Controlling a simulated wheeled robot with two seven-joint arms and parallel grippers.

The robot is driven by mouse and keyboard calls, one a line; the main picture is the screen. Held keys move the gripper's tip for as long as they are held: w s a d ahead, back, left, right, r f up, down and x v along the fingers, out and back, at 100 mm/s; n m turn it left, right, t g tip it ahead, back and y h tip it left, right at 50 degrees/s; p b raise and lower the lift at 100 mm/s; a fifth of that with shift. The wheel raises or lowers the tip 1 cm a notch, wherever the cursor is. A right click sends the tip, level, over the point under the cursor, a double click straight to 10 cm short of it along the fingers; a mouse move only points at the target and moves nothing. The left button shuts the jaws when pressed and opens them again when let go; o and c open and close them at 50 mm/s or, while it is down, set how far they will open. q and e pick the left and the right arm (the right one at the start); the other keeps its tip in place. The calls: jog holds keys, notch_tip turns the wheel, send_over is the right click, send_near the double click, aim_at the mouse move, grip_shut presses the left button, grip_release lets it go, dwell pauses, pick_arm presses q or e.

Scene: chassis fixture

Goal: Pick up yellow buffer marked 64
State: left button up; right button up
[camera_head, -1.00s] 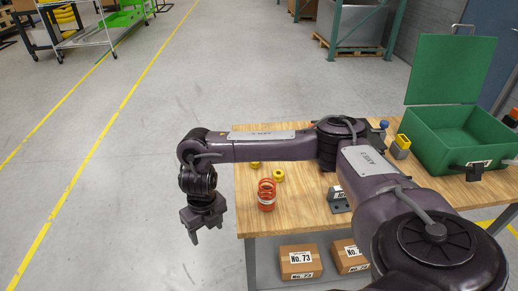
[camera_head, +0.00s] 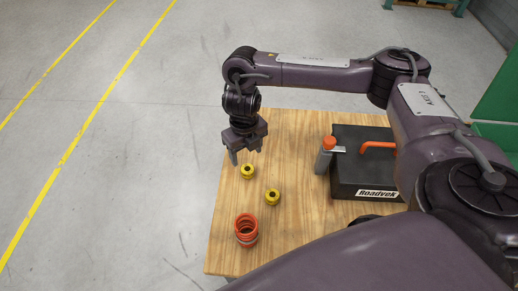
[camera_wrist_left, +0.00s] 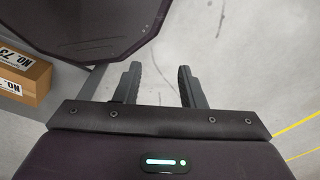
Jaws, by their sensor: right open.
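Two small yellow buffers stand on the wooden table (camera_head: 315,120) in the head view: one farther back (camera_head: 248,172) and one nearer and to its right (camera_head: 272,197). No number is legible on either. My right gripper (camera_head: 246,155) points down, open and empty. In the picture it is just above the farther buffer; its height over the table is hard to judge. My left gripper (camera_wrist_left: 160,82) shows only in the left wrist view, open with nothing between its fingers and bare floor beyond.
A red coil spring (camera_head: 246,230) stands near the table's front left. A black toolbox (camera_head: 365,180) with an orange handle sits at the right, beside an orange-topped grey item (camera_head: 325,155).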

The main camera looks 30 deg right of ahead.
aim_at(247, 166)
jog(key=shift+s+a+f+b, duration=0.1)
jog(key=shift+a+f+b, duration=0.1)
jog(key=shift+f, duration=0.35)
jog(key=shift+a+f+b, duration=0.1)
jog(key=shift+f+b, duration=0.05)
jog(key=shift+f, duration=0.7)
jog(key=f, duration=0.2)
jog(key=f+b, duration=0.1)
jog(key=f, duration=0.1)
jog(key=shift+d+f, duration=0.1)
jog(key=shift+d, duration=0.2)
jog(key=shift+f, duration=0.3)
jog(key=shift+c, duration=0.9)
pick_arm(q)
jog(key=a+f, duration=0.1)
jog(key=s+a+f, duration=0.1)
jog(key=shift+s+a, duration=0.25)
jog(key=shift+a, duration=0.05)
pick_arm(e)
jog(key=c, duration=0.9)
jog(key=shift+r, duration=0.15)
